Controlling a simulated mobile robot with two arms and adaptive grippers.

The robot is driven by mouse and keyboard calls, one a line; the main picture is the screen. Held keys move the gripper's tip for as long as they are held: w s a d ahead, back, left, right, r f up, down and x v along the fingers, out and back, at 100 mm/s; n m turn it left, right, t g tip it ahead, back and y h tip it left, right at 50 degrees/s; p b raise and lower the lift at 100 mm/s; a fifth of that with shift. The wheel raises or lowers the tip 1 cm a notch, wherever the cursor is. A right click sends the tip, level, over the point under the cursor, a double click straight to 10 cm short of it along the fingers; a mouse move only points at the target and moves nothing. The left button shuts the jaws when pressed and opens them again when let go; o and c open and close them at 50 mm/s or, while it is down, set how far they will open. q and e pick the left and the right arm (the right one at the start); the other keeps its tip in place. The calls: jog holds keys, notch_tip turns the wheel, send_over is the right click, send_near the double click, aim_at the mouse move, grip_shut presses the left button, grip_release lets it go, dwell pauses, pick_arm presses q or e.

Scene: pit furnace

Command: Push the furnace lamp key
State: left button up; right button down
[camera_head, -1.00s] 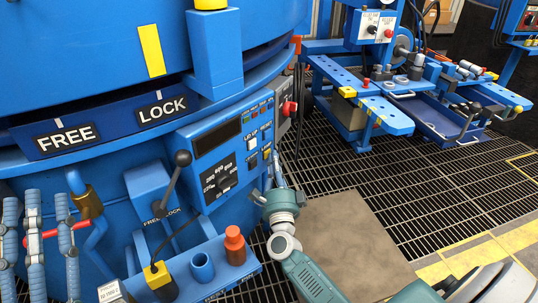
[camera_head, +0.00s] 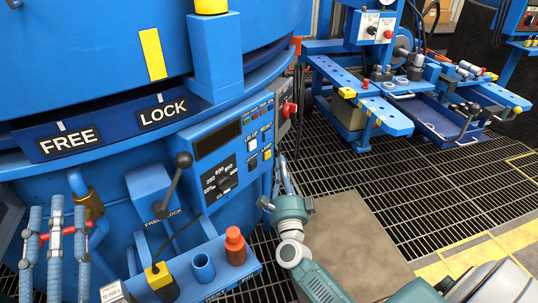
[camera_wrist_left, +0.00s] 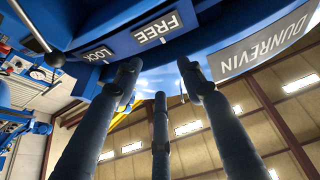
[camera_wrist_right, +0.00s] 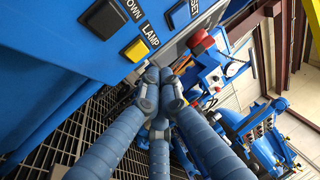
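The lamp key is a yellow square button marked LAMP in the right wrist view (camera_wrist_right: 137,48). In the head view it is the small yellow key (camera_head: 267,154) at the lower right of the furnace control panel (camera_head: 222,148). My right gripper (camera_head: 281,172) is just right of and below the key, apart from it. In the right wrist view its fingertips (camera_wrist_right: 158,88) are together with nothing between them. My left gripper (camera_head: 57,212) is at the lower left, in front of the furnace body. In the left wrist view its fingers (camera_wrist_left: 160,85) are spread and empty.
A red knob (camera_wrist_right: 200,41) sticks out beyond the key. A FREE/LOCK lever (camera_head: 172,185) stands left of the panel. Below it a blue shelf (camera_head: 222,277) holds an orange bottle (camera_head: 235,246) and a blue cup (camera_head: 202,267). Floor grating lies open to the right.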

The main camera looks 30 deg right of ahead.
pick_arm(q)
jog(key=shift+w+a+f+g+y+p, duration=0.15)
jog(key=shift+w+f+g, duration=0.2)
jog(key=shift+f, duration=0.4)
jog(key=shift+w+d+f+g+y+p, duration=0.1)
jog(key=shift+w+f+g+y, duration=0.1)
jog(key=shift+f+g, duration=0.4)
jog(key=shift+w+a+f+g+y+p, duration=0.15)
jog(key=shift+w+f, duration=0.15)
jog(key=shift+f, duration=0.6)
pick_arm(e)
jog(key=shift+s+d, duration=0.25)
jog(key=shift+s, duration=0.35)
jog(key=shift+s+d, duration=0.2)
jog(key=shift+s, duration=0.45)
jog(key=shift+s+d, duration=0.25)
jog(key=shift+s, duration=0.35)
pick_arm(q)
jog(key=shift+d, duration=0.1)
pick_arm(e)
jog(key=shift+a, duration=0.1)
